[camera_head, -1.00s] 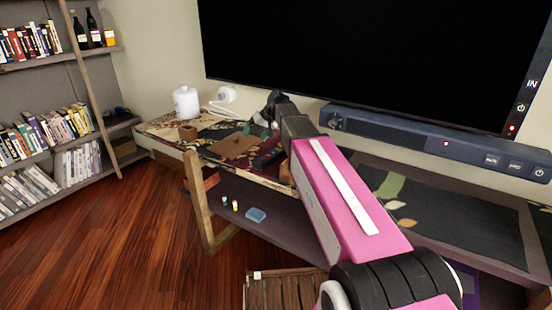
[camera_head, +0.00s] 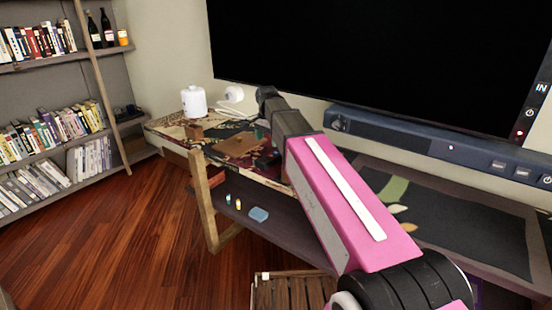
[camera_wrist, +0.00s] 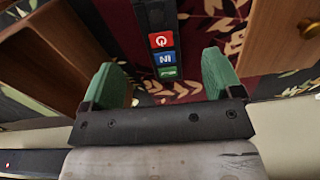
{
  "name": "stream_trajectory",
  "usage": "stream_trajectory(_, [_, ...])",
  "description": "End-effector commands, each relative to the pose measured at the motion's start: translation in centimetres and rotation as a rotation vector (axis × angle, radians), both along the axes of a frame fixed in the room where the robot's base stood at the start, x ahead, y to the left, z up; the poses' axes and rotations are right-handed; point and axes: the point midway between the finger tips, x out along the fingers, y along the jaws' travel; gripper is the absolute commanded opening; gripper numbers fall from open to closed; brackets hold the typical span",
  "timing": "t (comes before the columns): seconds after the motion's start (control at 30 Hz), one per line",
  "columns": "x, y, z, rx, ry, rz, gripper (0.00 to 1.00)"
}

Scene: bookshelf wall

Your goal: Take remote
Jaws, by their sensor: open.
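The remote (camera_wrist: 162,42) is a black bar with red, blue and green buttons, lying on the dark red floral top of the table. In the wrist view it runs down from the top edge, and its near end shows between the green fingers of my gripper (camera_wrist: 162,72). The fingers are open, with a gap on each side of the remote. I cannot tell how high they are above it.
In the wrist view a brown wooden box (camera_wrist: 75,45) stands left of the remote and a wooden drawer with a knob (camera_wrist: 285,30) right. In the head view a white jar (camera_head: 193,101) stands at the table's left, and a soundbar (camera_head: 400,140) runs below the large screen (camera_head: 370,60).

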Motion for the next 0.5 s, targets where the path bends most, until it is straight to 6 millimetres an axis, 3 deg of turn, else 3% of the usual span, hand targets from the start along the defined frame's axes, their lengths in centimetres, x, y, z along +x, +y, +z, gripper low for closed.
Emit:
stream_trajectory(0.2, [-0.1,0.0,-3.1,0.001,0.001,0.002,0.85])
stream_trajectory(0.5, [0.0,-0.1,-4.9,0.002,0.001,0.003,0.85])
